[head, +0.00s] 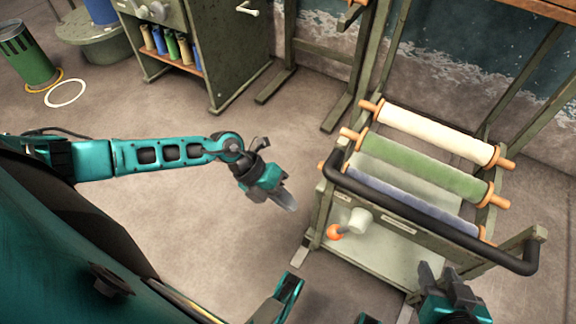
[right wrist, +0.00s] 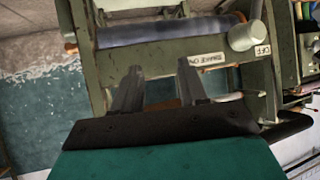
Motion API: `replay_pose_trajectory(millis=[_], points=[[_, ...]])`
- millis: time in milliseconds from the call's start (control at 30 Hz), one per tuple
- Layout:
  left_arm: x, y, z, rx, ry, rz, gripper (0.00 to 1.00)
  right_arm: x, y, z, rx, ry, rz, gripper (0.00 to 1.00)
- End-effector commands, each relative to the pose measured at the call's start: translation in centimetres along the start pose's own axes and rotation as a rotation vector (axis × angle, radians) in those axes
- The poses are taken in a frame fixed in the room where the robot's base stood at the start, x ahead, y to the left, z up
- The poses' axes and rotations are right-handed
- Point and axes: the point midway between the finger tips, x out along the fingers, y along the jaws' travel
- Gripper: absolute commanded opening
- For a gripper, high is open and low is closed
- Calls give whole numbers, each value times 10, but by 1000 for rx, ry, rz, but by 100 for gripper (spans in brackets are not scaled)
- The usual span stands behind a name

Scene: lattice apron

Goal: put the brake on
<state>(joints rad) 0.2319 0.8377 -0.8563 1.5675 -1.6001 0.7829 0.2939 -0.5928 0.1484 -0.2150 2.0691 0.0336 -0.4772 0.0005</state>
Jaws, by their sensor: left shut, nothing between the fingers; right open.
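The cart (head: 380,258) stands at the right with a black handle bar (head: 430,222) along its near side. Its brake lever has a pale round hub (head: 360,220) and an orange knob (head: 334,231), pointing left in the head view, away from the larger label plate (head: 398,224). In the right wrist view the hub (right wrist: 243,37) sits between a "BRAKE ON" label (right wrist: 207,60) and an "OFF" label (right wrist: 262,50); the knob is not clearly visible there. My right gripper (head: 438,274) is open and empty by the handle bar, right of the lever. My left gripper (head: 288,203) is shut and empty, left of the cart.
The cart carries a cream roll (head: 435,135), a green roll (head: 420,165) and a blue roll (head: 415,200). A green cabinet (head: 225,60) stands at the back, with a green bin (head: 28,58) farther left. The floor left of the cart is clear.

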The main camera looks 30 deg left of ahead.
Motion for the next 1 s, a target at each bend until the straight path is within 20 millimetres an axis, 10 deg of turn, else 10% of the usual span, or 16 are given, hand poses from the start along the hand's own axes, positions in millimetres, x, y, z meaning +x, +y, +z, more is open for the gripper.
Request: replay_pose_trajectory(millis=[400,1000], points=[[80,-14,0,2,1,-4,0,11,-4,16,5,-10,-12,43],[92,-25,-1,0,1,0,0,13,-5,10,4,1,-15,43]])
